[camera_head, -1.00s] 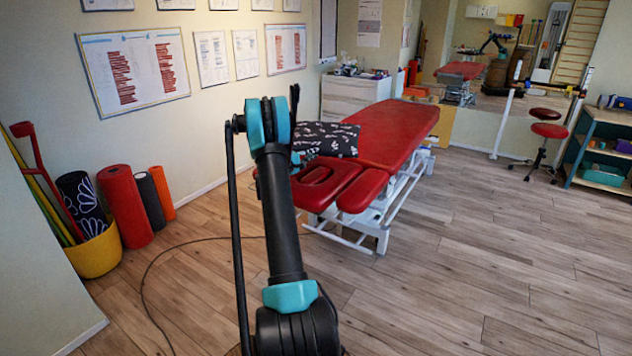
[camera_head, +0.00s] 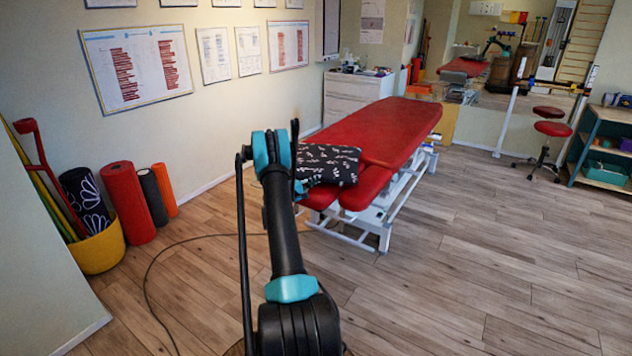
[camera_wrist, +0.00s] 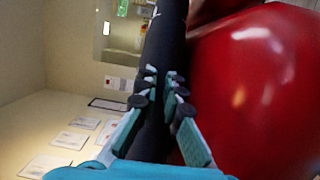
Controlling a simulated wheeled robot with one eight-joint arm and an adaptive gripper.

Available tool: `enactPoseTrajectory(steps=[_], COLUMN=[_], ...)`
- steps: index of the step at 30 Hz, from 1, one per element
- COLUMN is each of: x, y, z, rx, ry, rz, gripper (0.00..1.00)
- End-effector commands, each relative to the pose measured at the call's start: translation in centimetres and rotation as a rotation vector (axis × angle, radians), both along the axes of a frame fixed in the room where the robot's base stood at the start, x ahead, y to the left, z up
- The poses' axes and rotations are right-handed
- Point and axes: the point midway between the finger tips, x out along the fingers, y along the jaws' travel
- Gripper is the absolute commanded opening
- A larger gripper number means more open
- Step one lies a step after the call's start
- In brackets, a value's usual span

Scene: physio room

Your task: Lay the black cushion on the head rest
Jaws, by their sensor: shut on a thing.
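The black cushion (camera_head: 328,165) has white marks and shows in the head view over the near end of the red treatment table. It hides most of the red head rest (camera_head: 319,199), whose near edge shows below it. I cannot tell whether the cushion touches the head rest. In the wrist view, the cushion (camera_wrist: 168,38) is seen edge-on as a dark band between the fingers of my gripper (camera_wrist: 163,88), which is shut on it. A large red padded surface (camera_wrist: 255,90) lies close on the right there. In the head view, my arm hides most of the gripper.
The red treatment table (camera_head: 385,130) stretches away behind the cushion on a white frame. Rolled mats (camera_head: 128,200) and a yellow bucket (camera_head: 100,248) stand by the left wall. A cable (camera_head: 190,240) lies on the floor.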

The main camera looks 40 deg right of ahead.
Motion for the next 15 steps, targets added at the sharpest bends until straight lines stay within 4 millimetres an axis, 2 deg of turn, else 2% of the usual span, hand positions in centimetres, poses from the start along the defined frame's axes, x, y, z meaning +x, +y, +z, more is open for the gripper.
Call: enactPoseTrajectory(steps=[15], x=[0.0], y=[-0.01], z=[-0.77], rx=[0.0], ry=[0.0], rz=[0.0], gripper=[0.0])
